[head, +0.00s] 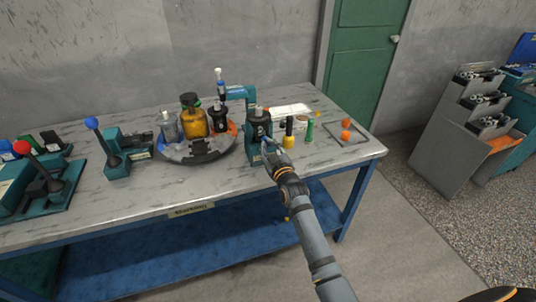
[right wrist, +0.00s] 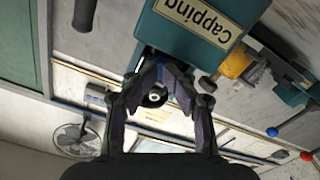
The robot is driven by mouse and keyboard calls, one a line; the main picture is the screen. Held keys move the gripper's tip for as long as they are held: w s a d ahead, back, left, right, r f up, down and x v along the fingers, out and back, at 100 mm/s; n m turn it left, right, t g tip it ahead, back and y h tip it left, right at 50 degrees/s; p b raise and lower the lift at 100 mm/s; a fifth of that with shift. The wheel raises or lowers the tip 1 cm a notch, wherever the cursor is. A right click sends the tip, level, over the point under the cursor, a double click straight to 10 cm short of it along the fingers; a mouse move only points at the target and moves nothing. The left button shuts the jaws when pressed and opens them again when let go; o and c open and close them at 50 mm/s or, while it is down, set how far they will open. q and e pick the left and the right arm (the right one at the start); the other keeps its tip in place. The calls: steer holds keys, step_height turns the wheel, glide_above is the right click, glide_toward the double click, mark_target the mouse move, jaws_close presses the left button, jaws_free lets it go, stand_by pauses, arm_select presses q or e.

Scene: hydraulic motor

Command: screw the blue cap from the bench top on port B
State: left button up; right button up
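The hydraulic motor (head: 258,122) is a dark body standing in a teal stand on the bench top (head: 110,210). The stand's "Capping" label (right wrist: 197,17) shows in the right wrist view. My right gripper (head: 267,148) is at the stand's front right, and its fingers close in at the tips (right wrist: 163,72) against the teal stand. A bit of blue, the blue cap (head: 266,140), shows between the fingertips; it is mostly covered by them. Port B itself is hidden behind the gripper, so I cannot tell how far the cap sits on it. My left gripper is out of view.
A round tray (head: 170,153) with bottles stands left of the motor. Teal lever fixtures (head: 117,163) are at left. The bench's front is clear.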

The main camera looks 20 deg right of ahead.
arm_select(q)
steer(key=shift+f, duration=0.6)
arm_select(e)
steer(key=n, duration=0.3)
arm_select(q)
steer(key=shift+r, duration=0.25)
arm_select(e)
steer(key=shift+r, duration=0.1)
steer(key=shift+s+r, duration=0.1)
steer(key=shift+s, duration=0.05)
jaws_close()
steer(key=shift+r, duration=0.1)
